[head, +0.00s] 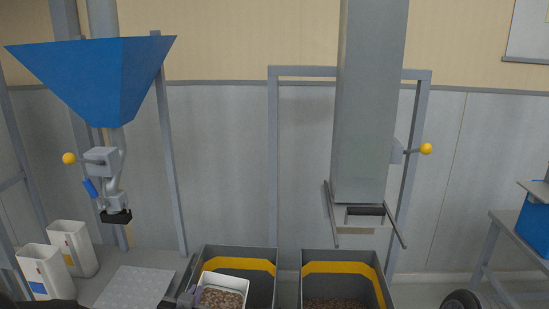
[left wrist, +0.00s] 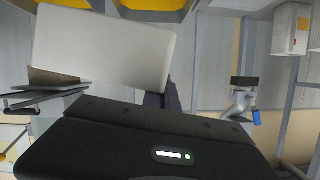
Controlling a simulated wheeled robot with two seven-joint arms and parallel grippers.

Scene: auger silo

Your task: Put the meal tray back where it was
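The meal tray (head: 222,284) is a white open tray with brown pellets in it. In the head view it is over the left dark bin (head: 262,289), low in the picture. My left gripper (head: 193,296) is at its left edge and appears shut on it. In the left wrist view the tray (left wrist: 105,48) shows as a plain pale panel, with the dark fingers (left wrist: 163,98) at its lower right edge. The inside of the tray is hidden there. My right gripper is in neither view.
A second bin with brown pellets and a yellow band (head: 340,268) stands to the right, below the grey chute (head: 370,110). At left are a blue hopper (head: 105,75), a metal plate (head: 135,287) and two white containers (head: 72,247). A table (head: 510,230) stands at far right.

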